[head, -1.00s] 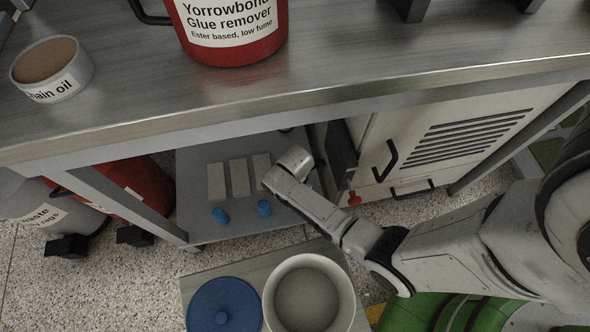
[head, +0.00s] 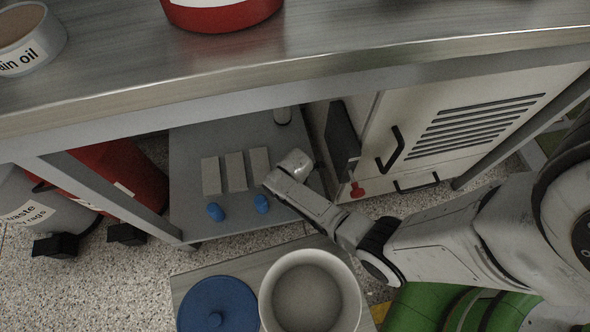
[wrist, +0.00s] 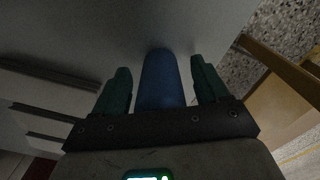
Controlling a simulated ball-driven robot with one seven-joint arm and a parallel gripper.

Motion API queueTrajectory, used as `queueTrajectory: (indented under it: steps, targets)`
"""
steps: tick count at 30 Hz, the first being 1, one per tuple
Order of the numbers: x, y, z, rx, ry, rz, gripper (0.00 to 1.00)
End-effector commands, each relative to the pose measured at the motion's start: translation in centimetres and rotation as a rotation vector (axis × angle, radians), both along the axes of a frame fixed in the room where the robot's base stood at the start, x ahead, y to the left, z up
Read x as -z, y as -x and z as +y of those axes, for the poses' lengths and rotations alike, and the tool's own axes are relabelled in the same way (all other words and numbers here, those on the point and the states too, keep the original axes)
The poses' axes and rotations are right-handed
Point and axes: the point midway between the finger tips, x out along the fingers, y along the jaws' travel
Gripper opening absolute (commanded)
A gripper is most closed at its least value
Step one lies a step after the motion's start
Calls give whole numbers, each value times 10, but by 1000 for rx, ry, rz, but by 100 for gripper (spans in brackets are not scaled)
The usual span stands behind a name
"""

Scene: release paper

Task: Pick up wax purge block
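Two small rounded blue pieces, a left one (head: 215,212) and a right one (head: 262,203), lie on the grey shelf under the bench. Three pale flat blocks (head: 236,171) lie in a row behind them. No label shows which is the wax purge block. In the wrist view my gripper (wrist: 161,75) has its two green fingers apart, with a blue piece (wrist: 160,85) between them. Narrow gaps show on both sides of it, and I see no clear contact. In the head view my arm's end is over the shelf by the right blue piece, and its fingers are hidden.
The bench edge (head: 300,88) overhangs the shelf (head: 185,195). A white cabinet (head: 470,130) with black handles stands right. A white tub (head: 312,262) and blue lid (head: 217,305) are in front. Red and grey containers stand left.

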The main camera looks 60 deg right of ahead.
Motion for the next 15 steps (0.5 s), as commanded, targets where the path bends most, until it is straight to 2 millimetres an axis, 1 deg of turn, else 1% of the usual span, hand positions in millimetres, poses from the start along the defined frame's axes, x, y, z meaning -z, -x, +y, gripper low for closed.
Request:
queueTrajectory:
  steps: [1, 2, 15]
  targets:
    - [0, 0, 0, 0, 0, 0, 70]
    - [0, 0, 0, 0, 0, 0, 67]
    - [0, 0, 0, 0, 0, 0, 25]
